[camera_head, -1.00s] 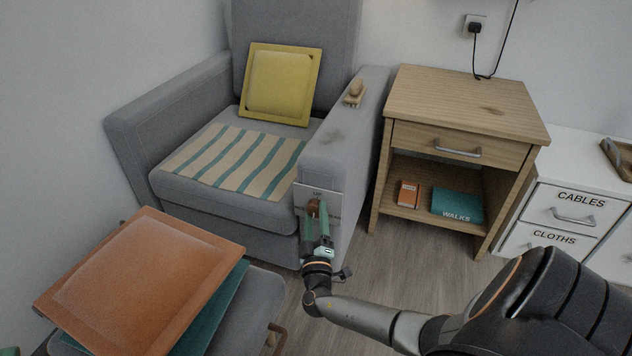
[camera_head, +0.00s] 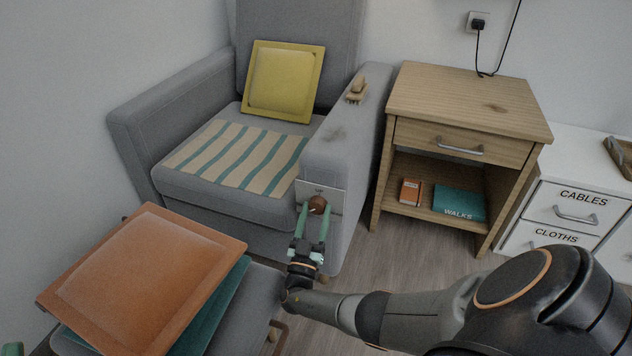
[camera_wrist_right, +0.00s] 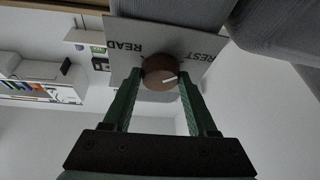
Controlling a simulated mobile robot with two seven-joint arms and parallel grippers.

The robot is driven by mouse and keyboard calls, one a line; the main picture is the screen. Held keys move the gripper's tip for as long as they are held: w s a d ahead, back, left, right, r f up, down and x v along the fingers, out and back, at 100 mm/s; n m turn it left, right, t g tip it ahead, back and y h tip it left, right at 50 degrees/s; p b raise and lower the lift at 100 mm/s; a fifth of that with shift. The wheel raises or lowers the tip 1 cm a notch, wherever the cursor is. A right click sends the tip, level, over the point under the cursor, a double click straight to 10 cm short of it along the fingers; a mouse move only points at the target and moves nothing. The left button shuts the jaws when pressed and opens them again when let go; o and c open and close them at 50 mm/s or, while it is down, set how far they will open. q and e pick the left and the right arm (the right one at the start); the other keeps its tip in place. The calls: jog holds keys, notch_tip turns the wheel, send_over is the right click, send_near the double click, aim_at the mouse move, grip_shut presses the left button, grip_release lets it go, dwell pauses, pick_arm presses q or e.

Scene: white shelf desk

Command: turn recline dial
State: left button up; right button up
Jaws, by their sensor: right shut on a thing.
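The recline dial is a round brown knob (camera_head: 319,204) with a white pointer mark, on a pale plate (camera_head: 333,196) at the front of the armchair's right armrest. In the right wrist view the dial (camera_wrist_right: 160,75) sits between my finger ends, its mark pointing right and slightly up. The plate (camera_wrist_right: 195,44) there reads READ and REST, upside down. My right gripper (camera_head: 314,210) is shut on the dial, one green finger on each side. Its fingers also show in the wrist view (camera_wrist_right: 160,88). A green piece at the bottom left corner may be my left gripper (camera_head: 12,349); its jaws are not clear.
The grey armchair (camera_head: 225,194) holds a yellow cushion (camera_head: 285,80) and a striped cloth (camera_head: 238,158). An orange cushion (camera_head: 140,275) lies on a footstool at lower left. A wooden side table (camera_head: 468,95) stands right of the chair. Bare floor (camera_head: 408,250) lies between.

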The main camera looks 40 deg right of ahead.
jog(key=shift+m+g, duration=0.3)
jog(key=shift+m, duration=0.1)
jog(key=o, duration=1.1)
jog(key=shift+h, duration=0.3)
